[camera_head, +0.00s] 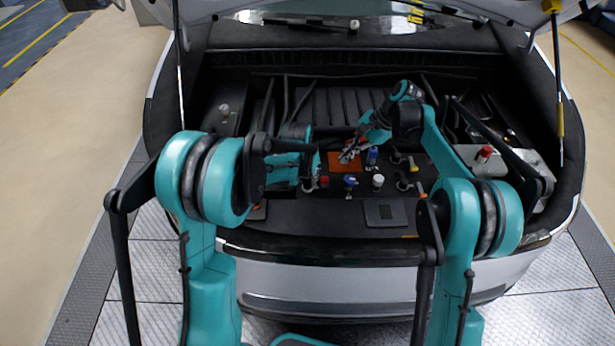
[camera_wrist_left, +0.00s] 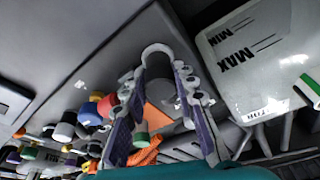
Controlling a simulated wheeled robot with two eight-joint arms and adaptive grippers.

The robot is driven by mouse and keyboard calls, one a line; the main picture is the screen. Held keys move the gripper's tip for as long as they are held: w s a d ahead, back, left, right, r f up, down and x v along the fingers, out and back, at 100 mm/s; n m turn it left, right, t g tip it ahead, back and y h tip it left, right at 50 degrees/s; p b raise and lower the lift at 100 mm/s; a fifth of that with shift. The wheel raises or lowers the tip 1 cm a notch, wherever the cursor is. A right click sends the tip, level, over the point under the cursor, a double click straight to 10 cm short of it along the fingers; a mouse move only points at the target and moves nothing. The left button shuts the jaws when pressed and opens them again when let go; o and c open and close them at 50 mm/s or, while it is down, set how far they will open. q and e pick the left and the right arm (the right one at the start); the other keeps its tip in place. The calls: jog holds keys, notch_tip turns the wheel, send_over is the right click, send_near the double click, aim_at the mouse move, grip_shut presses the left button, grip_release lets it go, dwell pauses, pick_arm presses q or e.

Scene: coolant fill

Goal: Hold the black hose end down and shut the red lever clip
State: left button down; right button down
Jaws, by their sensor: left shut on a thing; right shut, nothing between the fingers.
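My left gripper (camera_head: 311,180) is low over the left part of the engine bay's front panel. In the left wrist view, my left gripper (camera_wrist_left: 160,77) has its fingers on either side of a curved grey piece (camera_wrist_left: 157,49). It is shut on this piece, which appears to be the hose end, although it looks grey rather than black. My right gripper (camera_head: 349,153) is shut and empty above an orange patch (camera_head: 342,166), farther back and to the right. I cannot make out the red lever clip for certain; a small red part (camera_head: 324,181) shows beside my left gripper.
A blue cap (camera_head: 350,181), a pale cap (camera_head: 378,181) and a blue bottle (camera_head: 372,156) stand close by on the panel. A pale tank marked MAX and MIN (camera_wrist_left: 250,65) is at the right of the left wrist view. The raised bonnet's edge is above.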

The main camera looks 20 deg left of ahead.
aim_at(324, 182)
pick_arm(q)
jog(key=shift+f, duration=0.7)
pick_arm(e)
jog(key=shift+f, duration=0.1)
dwell(1.4)
jog(key=shift+x, duration=4.9)
jog(key=shift+s, duration=0.1)
jog(key=shift+s+d, duration=0.2)
jog(key=shift+s, duration=0.5)
jog(key=shift+s+d, duration=0.25)
jog(key=shift+s, duration=0.5)
jog(key=shift+s+d, duration=0.2)
jog(key=shift+s, duration=0.5)
jog(key=shift+s, duration=0.1)
